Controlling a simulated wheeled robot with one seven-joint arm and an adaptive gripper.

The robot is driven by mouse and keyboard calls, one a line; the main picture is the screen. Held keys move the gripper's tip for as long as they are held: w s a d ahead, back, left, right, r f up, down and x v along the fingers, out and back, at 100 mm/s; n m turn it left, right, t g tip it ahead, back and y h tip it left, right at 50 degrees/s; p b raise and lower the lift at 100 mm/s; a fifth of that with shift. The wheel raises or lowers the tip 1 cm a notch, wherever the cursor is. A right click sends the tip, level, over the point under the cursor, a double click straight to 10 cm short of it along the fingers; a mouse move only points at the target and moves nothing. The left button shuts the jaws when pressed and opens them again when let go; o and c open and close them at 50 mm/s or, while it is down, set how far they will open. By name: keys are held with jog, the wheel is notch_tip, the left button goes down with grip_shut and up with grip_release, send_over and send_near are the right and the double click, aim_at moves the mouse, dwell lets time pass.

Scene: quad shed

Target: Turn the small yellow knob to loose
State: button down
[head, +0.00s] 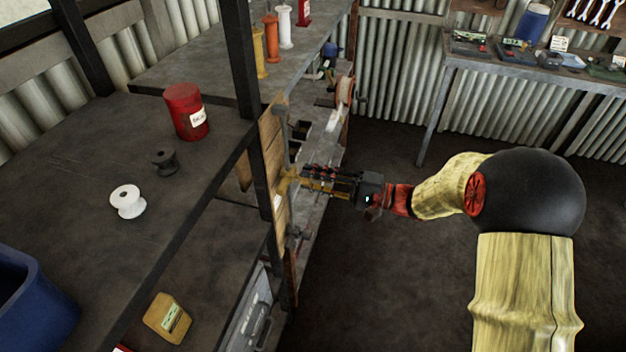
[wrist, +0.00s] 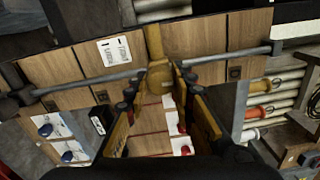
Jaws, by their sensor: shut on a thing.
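The small yellow knob (wrist: 158,74) sits on the upright wooden panel (head: 273,160), with a yellow arm-like part running up from it in the wrist view. My gripper (wrist: 157,80) reaches the panel with its fingers on either side of the knob and is shut on it. In the head view my gripper (head: 297,179) meets the panel from the right, and its fingers hide most of the knob. I cannot read how far the knob is turned.
Grey rods (wrist: 225,55) run along the panel on both sides of the knob. A white label (wrist: 115,50) is on the panel. A dark post (head: 245,60) stands close to my gripper. The floor right of the panel is clear.

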jog(key=c, duration=1.5)
grip_release()
jog(key=shift+c, duration=0.2)
jog(key=shift+o, duration=0.3)
jog(key=v, duration=1.2)
